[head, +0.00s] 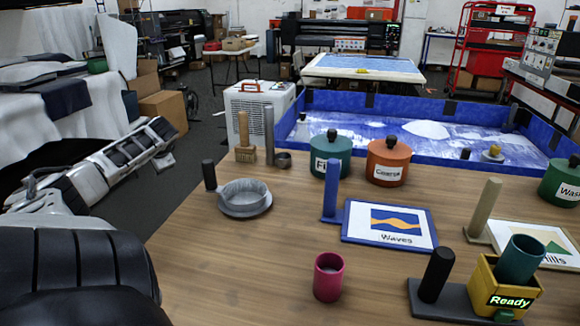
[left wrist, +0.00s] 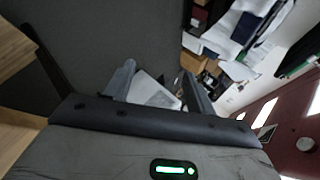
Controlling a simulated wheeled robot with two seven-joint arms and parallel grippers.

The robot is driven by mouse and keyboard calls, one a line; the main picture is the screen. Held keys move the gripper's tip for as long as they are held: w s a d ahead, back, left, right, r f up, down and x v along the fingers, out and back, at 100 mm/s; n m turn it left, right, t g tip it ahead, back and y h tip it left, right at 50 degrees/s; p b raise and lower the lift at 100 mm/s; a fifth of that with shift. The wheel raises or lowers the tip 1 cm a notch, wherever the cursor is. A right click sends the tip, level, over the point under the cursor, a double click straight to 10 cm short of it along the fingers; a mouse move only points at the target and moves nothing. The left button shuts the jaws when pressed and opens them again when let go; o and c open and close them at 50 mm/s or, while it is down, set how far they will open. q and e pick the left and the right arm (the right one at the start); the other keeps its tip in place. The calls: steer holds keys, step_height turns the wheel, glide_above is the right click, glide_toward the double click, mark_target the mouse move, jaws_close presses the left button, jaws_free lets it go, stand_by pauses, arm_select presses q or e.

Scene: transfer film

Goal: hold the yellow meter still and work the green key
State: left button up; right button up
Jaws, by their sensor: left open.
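The yellow meter (head: 488,275) stands at the table's front right on a dark grey base with a black upright handle (head: 436,275). Its front panel reads "Ready" in green. A teal cup (head: 520,259) sits in its top. A small green piece, apparently the green key (head: 503,314), shows low at its front, partly cut off by the picture's edge. My left gripper (head: 165,148) is off the table's left side, far from the meter. In the left wrist view its fingers (left wrist: 158,88) are apart with nothing held between them. My right gripper is not in view.
A magenta cup (head: 328,278) stands left of the meter. The Waves card (head: 390,238) and Hills card (head: 540,238) lie behind. Lidded teal (head: 330,165) and orange (head: 388,170) jars stand before a blue-walled tray (head: 340,103). A grey dish (head: 245,200) sits left. The table's front left is clear.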

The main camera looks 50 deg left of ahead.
arm_select(q)
steer(key=w+d+r+m+t, duration=0.4)
steer(key=w+d+r+t, duration=0.15)
steer(key=w+r, duration=0.55)
steer(key=w+d+r+m+t, duration=0.3)
steer(key=w+d+r+t, duration=0.3)
steer(key=w+r, duration=0.5)
steer(key=w+d+r+m+t+h, duration=0.2)
steer(key=w+d+m+t+h, duration=0.35)
steer(key=d+m, duration=0.3)
steer(key=w+d+r+m+t+h, duration=0.35)
steer(key=w+d+m+t, duration=0.3)
steer(key=d, duration=0.25)
steer(key=d+m+g+h, duration=0.6)
steer(key=d+m+h, duration=1)
steer(key=d, duration=0.4)
steer(key=m+g+y, duration=1.5)
steer(key=m+g, duration=0.2)
steer(key=m, duration=0.8)
glide_above(435, 275)
steer(key=w, duration=0.2)
step_height(435, 275, down, 12)
step_height(435, 275, down, 15)
steer(key=shift+s+a+f, duration=0.15)
